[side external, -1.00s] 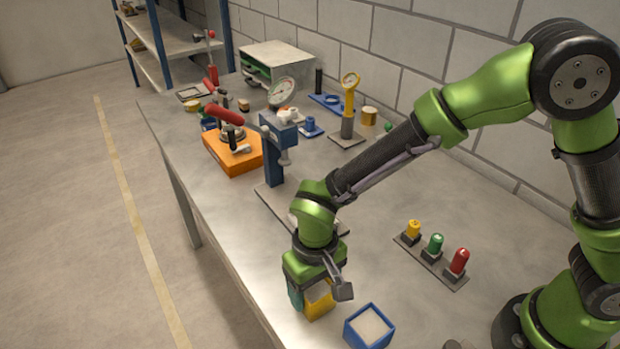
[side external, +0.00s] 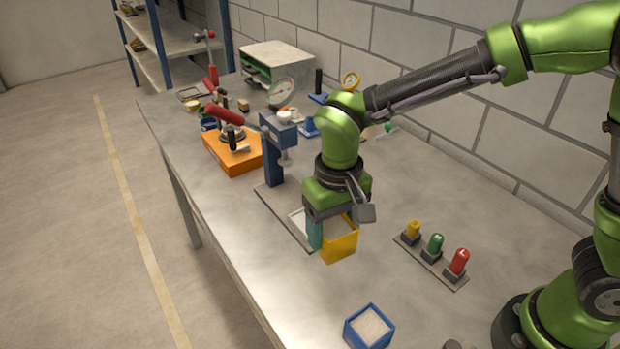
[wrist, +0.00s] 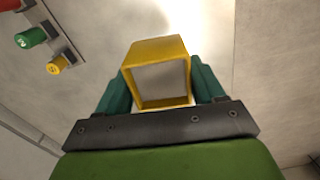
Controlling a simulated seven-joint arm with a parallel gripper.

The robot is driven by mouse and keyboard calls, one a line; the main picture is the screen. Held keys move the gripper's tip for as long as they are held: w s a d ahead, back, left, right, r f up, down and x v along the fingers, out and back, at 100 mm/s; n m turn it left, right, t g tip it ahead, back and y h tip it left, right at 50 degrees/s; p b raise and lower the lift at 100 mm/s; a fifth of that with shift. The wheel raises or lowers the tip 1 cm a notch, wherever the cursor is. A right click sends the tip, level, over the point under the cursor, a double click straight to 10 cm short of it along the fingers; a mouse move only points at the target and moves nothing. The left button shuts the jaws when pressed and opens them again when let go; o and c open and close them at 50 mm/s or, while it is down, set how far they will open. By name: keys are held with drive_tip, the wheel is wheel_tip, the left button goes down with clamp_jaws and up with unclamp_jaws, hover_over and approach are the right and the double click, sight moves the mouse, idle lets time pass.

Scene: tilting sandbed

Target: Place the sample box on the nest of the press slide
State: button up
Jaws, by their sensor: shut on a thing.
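My gripper (side external: 328,230) has its teal fingers shut on a yellow open-topped box (side external: 341,243), which I take as the sample box. In the wrist view the yellow box (wrist: 154,47) sits between the two fingers, and its inside shows a pale grey. The blue press (side external: 273,160) stands left of and behind my gripper on a grey base plate (side external: 278,210). A whitish part (side external: 297,217), perhaps the slide, shows on the plate just left of the box. My gripper and the box partly hide it. I cannot make out the nest.
A blue box with pale filling (side external: 369,327) stands at the table's front. A strip with yellow, green and red indicator lamps (side external: 432,254) lies to the right. An orange block with a red-handled clamp (side external: 232,153) stands left of the press.

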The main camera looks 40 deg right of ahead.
drive_tip(key=s+d+f+n, duration=0.1)
drive_tip(key=d+f, duration=0.2)
drive_tip(key=d, duration=0.7)
drive_tip(key=w+a, duration=0.1)
drive_tip(key=w, duration=0.4)
drive_tip(key=w+a+f, duration=0.1)
drive_tip(key=w+a, duration=0.1)
drive_tip(key=w, duration=0.3)
drive_tip(key=w+a, duration=0.1)
drive_tip(key=w, duration=0.4)
drive_tip(key=shift+a+f, duration=0.2)
drive_tip(key=shift+f, duration=1.75)
drive_tip(key=shift+f, duration=0.1)
drive_tip(key=o, duration=1.2)
drive_tip(key=shift+f, duration=0.1)
drive_tip(key=shift+o, duration=0.2)
